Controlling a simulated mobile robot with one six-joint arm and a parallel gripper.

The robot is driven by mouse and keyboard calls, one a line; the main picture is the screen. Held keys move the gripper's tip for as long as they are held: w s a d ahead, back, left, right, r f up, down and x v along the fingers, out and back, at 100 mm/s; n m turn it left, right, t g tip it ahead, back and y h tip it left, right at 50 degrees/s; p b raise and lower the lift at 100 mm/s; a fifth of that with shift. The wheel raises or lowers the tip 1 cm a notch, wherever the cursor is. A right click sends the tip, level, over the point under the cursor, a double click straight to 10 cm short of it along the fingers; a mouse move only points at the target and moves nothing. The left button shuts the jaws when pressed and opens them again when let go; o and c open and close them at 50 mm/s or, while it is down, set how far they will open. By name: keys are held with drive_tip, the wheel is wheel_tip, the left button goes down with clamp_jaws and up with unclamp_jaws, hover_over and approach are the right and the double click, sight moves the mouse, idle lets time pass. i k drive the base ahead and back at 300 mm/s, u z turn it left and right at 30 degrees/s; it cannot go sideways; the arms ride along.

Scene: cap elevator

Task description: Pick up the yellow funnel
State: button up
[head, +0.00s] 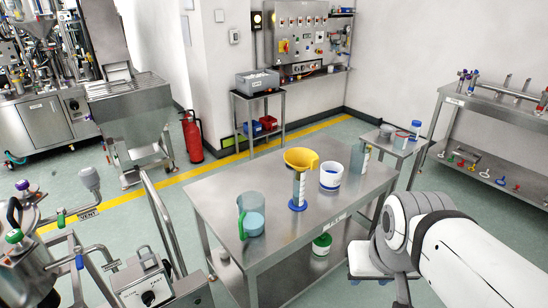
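The yellow funnel (301,159) has a wide round mouth and a side handle. It sits on top of a clear graduated cylinder (298,188) with a blue base, upright on the steel table (215,200). Its spout is hidden, seemingly inside the cylinder. My white arm (470,265) shows at the lower right, apart from the funnel, beyond the table's right front corner. My gripper itself cannot be made out in this view.
A clear jug with a green handle (251,217), a white tub with blue bands (331,176) and a clear container (359,158) share the table. Metal pipes and rails (163,222) stand at the left front.

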sight(300, 159)
drive_tip(key=u, duration=0.05)
drive_tip(key=i, duration=1)
drive_tip(key=u, duration=0.05)
